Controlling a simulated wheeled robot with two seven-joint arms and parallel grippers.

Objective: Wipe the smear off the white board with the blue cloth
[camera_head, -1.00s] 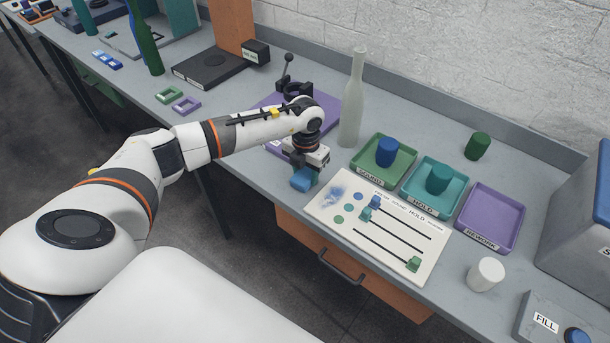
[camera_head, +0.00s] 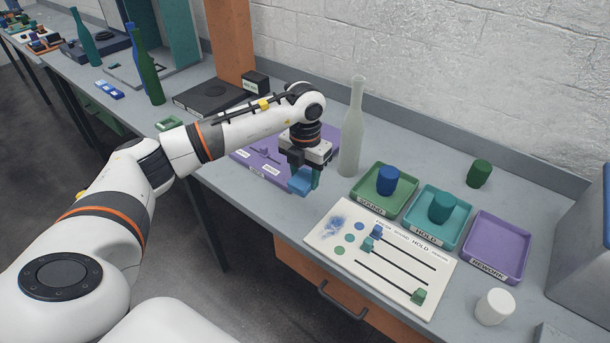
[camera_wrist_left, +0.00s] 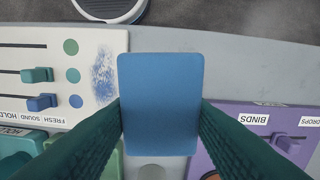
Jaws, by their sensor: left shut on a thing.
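The white board (camera_head: 395,292) lies on the bench, with a blue smear (camera_head: 332,228) at its left end. The smear also shows in the left wrist view (camera_wrist_left: 104,76), left of the cloth. My left gripper (camera_head: 304,176) is shut on the blue cloth (camera_head: 300,183), a folded block-like pad. In the left wrist view the cloth (camera_wrist_left: 160,100) sits between the two teal fingers. It is held above the bench, beside the board's left end and apart from the smear. My right gripper is not in view.
The board carries sliders (camera_head: 418,296) and coloured dots. A pale bottle (camera_head: 352,135) stands close to the right of my gripper. Green, teal and purple trays (camera_head: 497,247) line up behind the board. A purple panel (camera_head: 250,160) lies to the left.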

